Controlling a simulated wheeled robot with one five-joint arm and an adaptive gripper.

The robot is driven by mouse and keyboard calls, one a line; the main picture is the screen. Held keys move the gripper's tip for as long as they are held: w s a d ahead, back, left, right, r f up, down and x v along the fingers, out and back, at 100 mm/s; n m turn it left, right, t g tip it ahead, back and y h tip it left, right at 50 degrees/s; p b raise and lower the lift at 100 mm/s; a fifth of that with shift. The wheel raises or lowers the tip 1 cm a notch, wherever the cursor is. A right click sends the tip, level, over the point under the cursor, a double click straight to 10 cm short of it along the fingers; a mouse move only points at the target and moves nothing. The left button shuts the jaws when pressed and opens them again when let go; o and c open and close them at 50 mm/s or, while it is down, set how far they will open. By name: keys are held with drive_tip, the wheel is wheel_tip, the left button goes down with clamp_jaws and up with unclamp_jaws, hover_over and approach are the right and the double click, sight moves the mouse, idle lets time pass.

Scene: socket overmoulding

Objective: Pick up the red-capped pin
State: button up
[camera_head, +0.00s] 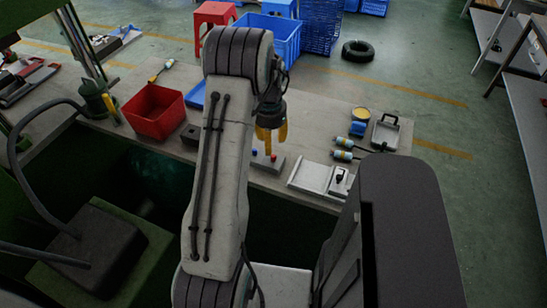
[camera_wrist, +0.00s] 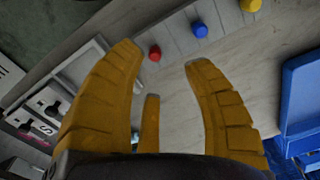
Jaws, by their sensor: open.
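A small red-capped pin (camera_wrist: 154,53) shows in the wrist view between and just beyond my fingertips, at the near end of a grey block (camera_wrist: 176,40). A blue-capped pin (camera_wrist: 200,30) and a yellow-capped pin (camera_wrist: 250,5) stand in line with it, farther along the block. My gripper (camera_wrist: 162,62) has orange fingers, spread open with nothing between them. In the head view my gripper (camera_head: 272,142) hangs over the bench, above the block, and the red cap (camera_head: 273,157) shows just below the fingers. My arm hides part of the block there.
A red bin (camera_head: 152,110) stands on the bench left of my arm. A blue tray (camera_wrist: 302,95) lies right of the block in the wrist view.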

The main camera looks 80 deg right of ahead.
sight(274, 155)
drive_tip(key=shift+s+f+p, duration=0.15)
drive_tip(key=shift+f+p, duration=0.1)
drive_tip(key=shift+f, duration=0.85)
drive_tip(key=shift+s+f+p, duration=0.2)
drive_tip(key=shift+f+p, duration=0.05)
drive_tip(key=shift+f, duration=0.9)
drive_tip(key=shift+s+f+p, duration=0.15)
drive_tip(key=shift+f+p, duration=0.1)
drive_tip(key=shift+f, duration=0.85)
drive_tip(key=shift+c, duration=0.3)
clamp_jaws()
